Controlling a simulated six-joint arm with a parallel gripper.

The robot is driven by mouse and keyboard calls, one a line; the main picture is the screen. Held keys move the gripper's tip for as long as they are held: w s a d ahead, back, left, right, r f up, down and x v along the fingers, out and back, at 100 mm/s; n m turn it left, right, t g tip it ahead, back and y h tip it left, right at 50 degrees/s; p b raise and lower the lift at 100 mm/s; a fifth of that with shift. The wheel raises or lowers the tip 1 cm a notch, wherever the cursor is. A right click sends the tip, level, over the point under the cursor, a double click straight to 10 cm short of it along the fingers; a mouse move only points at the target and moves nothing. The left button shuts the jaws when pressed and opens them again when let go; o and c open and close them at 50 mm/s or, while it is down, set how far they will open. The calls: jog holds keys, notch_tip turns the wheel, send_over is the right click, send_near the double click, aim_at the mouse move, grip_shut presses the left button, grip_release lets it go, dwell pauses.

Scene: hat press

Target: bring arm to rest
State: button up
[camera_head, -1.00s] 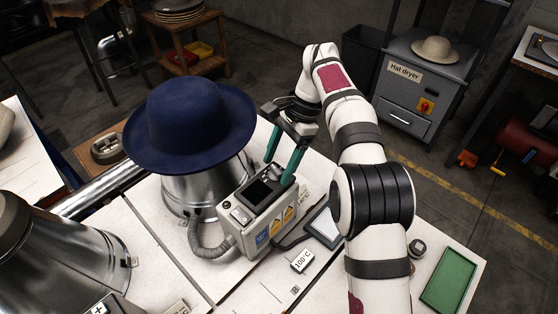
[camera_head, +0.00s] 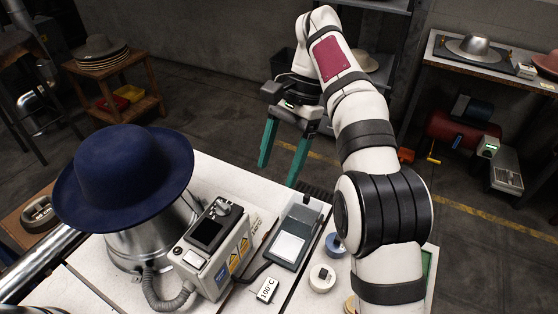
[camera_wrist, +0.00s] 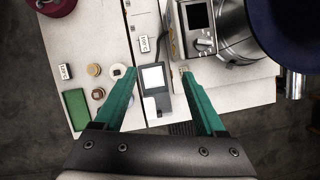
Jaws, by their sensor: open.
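My gripper (camera_head: 283,153) is open and empty. In the head view its green fingers point down, above and beyond the far edge of the white table (camera_head: 95,262). The wrist view shows the same two fingers (camera_wrist: 160,72) spread apart, with nothing between them but the table and a handheld device below. The blue hat (camera_head: 125,170) sits on the metal press form (camera_head: 150,243), to the left of my gripper and apart from it. The hat's edge also shows at the upper right of the wrist view (camera_wrist: 292,30).
A control box (camera_head: 222,250) stands beside the form. A grey device with a pale screen (camera_head: 289,246), a 100°C tag (camera_head: 267,290) and small round items (camera_head: 322,278) lie on the table. A green tray (camera_wrist: 76,109) lies near the table's edge. Shelves stand behind.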

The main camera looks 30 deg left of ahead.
jog(key=shift+d, duration=0.15)
jog(key=s+d+r+m+t, duration=0.1)
jog(key=s+d, duration=0.3)
jog(key=d, duration=0.5)
jog(key=s+d+r+t, duration=0.1)
jog(key=s+d, duration=0.3)
jog(key=d, duration=0.6)
jog(key=s+d+f+m+t, duration=0.1)
jog(key=s+d+f+t, duration=0.1)
jog(key=s+d+f, duration=0.5)
jog(key=s+f, duration=0.3)
jog(key=s, duration=0.3)
jog(key=shift+d+f+m+y, duration=0.2)
jog(key=shift+m+y, duration=0.1)
